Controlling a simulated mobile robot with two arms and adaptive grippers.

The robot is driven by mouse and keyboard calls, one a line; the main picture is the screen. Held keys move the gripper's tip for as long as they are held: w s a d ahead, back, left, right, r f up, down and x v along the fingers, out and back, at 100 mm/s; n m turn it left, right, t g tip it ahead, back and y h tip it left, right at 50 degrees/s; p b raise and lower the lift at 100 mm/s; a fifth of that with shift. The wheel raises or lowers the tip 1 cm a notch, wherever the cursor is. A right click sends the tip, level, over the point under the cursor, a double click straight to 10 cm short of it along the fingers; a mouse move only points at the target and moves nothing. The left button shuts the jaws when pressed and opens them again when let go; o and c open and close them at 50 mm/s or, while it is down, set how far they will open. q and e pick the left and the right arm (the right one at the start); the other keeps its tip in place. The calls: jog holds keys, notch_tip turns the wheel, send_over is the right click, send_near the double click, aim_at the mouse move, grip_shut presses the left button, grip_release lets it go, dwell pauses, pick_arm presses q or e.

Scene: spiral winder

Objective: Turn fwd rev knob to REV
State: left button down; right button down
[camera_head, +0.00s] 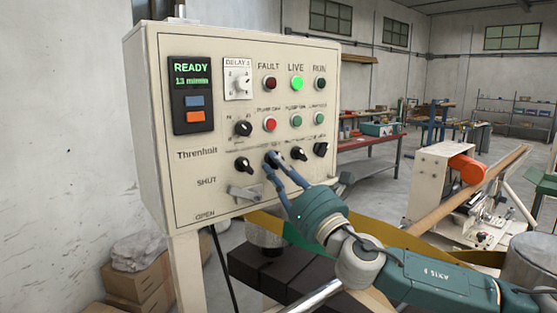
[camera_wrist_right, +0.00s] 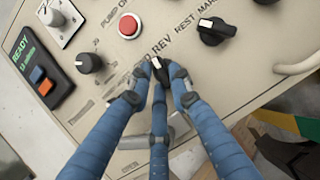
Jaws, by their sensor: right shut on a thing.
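The fwd rev knob (camera_wrist_right: 159,66) is a small black knob with a pale mark, on the cream control panel (camera_head: 215,140). "REV" is printed just above it in the right wrist view. My right gripper (camera_wrist_right: 158,78) has its blue fingers closed around this knob, hiding much of it. In the head view my right gripper (camera_head: 272,164) reaches up from the lower right to the panel's lower knob row. The exact direction of the knob's pointer is hard to tell. My left gripper is not in view.
Black knobs stand close by to the left (camera_head: 243,164) and right (camera_head: 298,153). A grey lever (camera_head: 245,193) juts out below. A red button (camera_head: 270,124) and the lit green LIVE lamp (camera_head: 297,83) are above. The display (camera_head: 191,73) reads READY.

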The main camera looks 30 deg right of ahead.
jog(key=shift+s+d+r+m+g+h+p, duration=0.1)
jog(key=shift+r+m+h+p, duration=0.3)
jog(key=shift+m, duration=0.65)
jog(key=shift+w+r+m+g+h+p, duration=0.15)
jog(key=shift+m+h+p, duration=0.25)
jog(key=shift+m+h, duration=0.55)
jog(key=shift+s+d+r+m+g+h+p, duration=0.15)
jog(key=shift+r+m+h+p, duration=0.2)
jog(key=shift+m, duration=0.85)
jog(key=shift+a+f, duration=0.1)
jog(key=shift+f, duration=0.05)
jog(key=c, duration=1.8)
grip_release()
jog(key=shift+o, duration=0.7)
jog(key=shift+f, duration=0.25)
